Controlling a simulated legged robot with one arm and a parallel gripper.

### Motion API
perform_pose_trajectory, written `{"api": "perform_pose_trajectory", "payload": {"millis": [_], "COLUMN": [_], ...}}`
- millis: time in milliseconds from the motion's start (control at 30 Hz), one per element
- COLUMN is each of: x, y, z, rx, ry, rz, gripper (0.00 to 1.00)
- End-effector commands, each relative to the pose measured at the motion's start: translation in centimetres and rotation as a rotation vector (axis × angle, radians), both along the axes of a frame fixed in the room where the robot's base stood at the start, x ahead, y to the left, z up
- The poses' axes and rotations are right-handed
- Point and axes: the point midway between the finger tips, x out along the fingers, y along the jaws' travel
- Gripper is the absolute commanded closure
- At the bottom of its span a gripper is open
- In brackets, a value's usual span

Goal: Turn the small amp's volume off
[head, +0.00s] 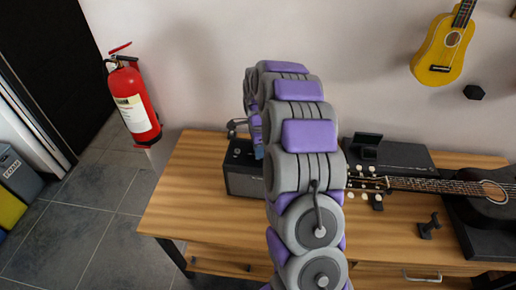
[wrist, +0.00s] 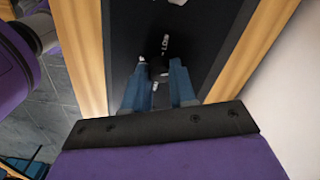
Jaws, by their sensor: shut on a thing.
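The small amp (head: 243,182) is a dark box with a grey front, standing on the wooden table left of my arm in the head view. Its dark top (wrist: 200,28) fills the middle of the wrist view. My gripper (wrist: 160,86) has its blue fingers shut on a small dark knob (wrist: 158,70) on that top. White lettering shows beside the knob. The knob's setting cannot be read. In the head view my arm hides the right part of the amp and most of the gripper.
The wooden table (head: 180,205) is bare left of the amp. To the right are a dark box (head: 405,155) and a black guitar (head: 490,197). A yellow ukulele (head: 440,50) and a red fire extinguisher (head: 135,105) are on the wall.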

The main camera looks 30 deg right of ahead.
Motion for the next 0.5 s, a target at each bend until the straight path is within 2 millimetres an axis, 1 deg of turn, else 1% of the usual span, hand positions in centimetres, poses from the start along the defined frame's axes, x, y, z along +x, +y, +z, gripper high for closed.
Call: {"api": "perform_pose_trajectory", "payload": {"millis": [267, 500], "x": [0.15, 0.19], "y": [0.01, 0.00], "z": [0.12, 0.28], "rx": [-0.001, -0.001], "ry": [-0.004, -0.005], "rz": [0.011, 0.100], "gripper": [1.00, 1.00]}}
